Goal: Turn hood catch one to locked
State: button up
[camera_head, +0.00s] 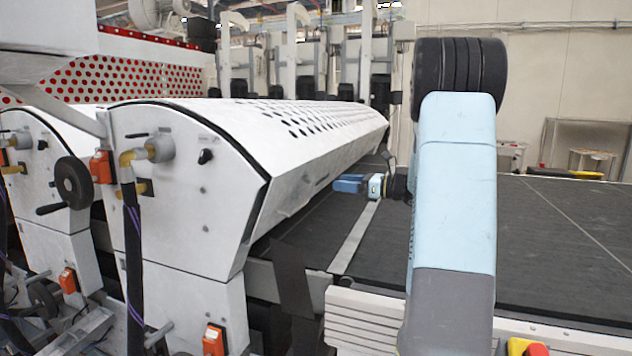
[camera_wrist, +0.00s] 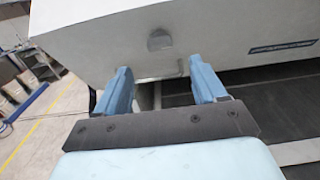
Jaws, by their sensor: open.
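The white hood (camera_head: 250,135) of the roller coater is down, with a perforated top. My gripper (camera_head: 345,184) is at the hood's right side, below its lower edge in the head view. In the wrist view my gripper (camera_wrist: 159,68) is open, and its two blue fingers point at the hood face (camera_wrist: 230,30) with nothing between them. A round grey disc (camera_wrist: 159,40) on that face lies just beyond the fingertips, roughly centred between them. It may be hood catch one; I cannot tell whether it is locked. The fingers appear apart from it.
A dark conveyor bed (camera_head: 560,225) extends to the right of the hood. The hood's end panel carries a black knob (camera_head: 205,156), and a handwheel (camera_head: 73,183) stands left of it. A yellow floor line (camera_wrist: 30,135) shows at left in the wrist view.

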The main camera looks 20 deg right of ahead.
aim_at(314, 179)
jog(key=x, duration=0.9)
jog(key=shift+w+a, duration=0.1)
jog(key=shift+a, duration=0.05)
jog(key=c, duration=1.1)
